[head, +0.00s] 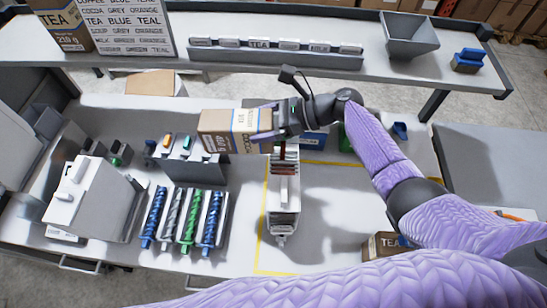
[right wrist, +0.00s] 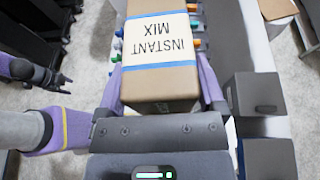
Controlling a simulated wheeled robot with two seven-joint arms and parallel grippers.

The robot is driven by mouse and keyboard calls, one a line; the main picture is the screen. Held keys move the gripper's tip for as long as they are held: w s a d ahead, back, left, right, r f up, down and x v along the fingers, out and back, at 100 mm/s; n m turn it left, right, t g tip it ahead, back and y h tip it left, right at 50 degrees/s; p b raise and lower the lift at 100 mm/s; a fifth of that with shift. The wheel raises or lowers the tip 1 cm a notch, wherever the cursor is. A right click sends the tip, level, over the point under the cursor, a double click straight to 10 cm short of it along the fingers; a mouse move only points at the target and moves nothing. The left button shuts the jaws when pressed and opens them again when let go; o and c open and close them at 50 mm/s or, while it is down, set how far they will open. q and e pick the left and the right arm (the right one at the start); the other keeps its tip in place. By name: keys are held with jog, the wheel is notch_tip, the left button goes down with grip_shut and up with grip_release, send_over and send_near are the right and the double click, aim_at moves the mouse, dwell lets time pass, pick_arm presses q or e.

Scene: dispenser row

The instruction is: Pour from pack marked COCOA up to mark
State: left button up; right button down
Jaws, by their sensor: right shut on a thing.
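My right gripper (head: 277,124) is shut on a brown cardboard pack (head: 218,125) with a cream label and a blue band. It holds the pack on its side above the bench; the label's small print is unclear in the head view. In the right wrist view the pack (right wrist: 160,60) reads INSTANT MIX on the visible face; I cannot read COCOA on it. A pale upright canister (head: 284,195) with a dark reddish slot stands just below and right of the pack, apart from it. No fill mark is readable. My left gripper (right wrist: 50,78) shows small in the right wrist view; its jaw opening is unclear.
Blue, grey and green augers (head: 188,215) lie left of the canister. A white machine (head: 90,200) stands further left. A TEA pack (head: 382,246) sits right, near my arm. The back shelf holds a word sign (head: 128,25), a label rail (head: 275,57) and a grey hopper (head: 408,40).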

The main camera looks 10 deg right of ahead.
jog(key=shift+d+f+y+b, duration=0.35)
jog(key=shift+y+b, duration=0.35)
jog(key=shift+b, duration=0.05)
dwell(2.2)
jog(key=shift+s+d+r+t+y+b, duration=0.1)
jog(key=shift+d+t+y+b, duration=0.1)
jog(key=shift+d+y+b, duration=0.25)
jog(key=shift+s+d+r+t+y+b, duration=0.1)
jog(key=shift+d+t+y+b, duration=0.2)
jog(key=shift+y, duration=0.35)
dwell(3.9)
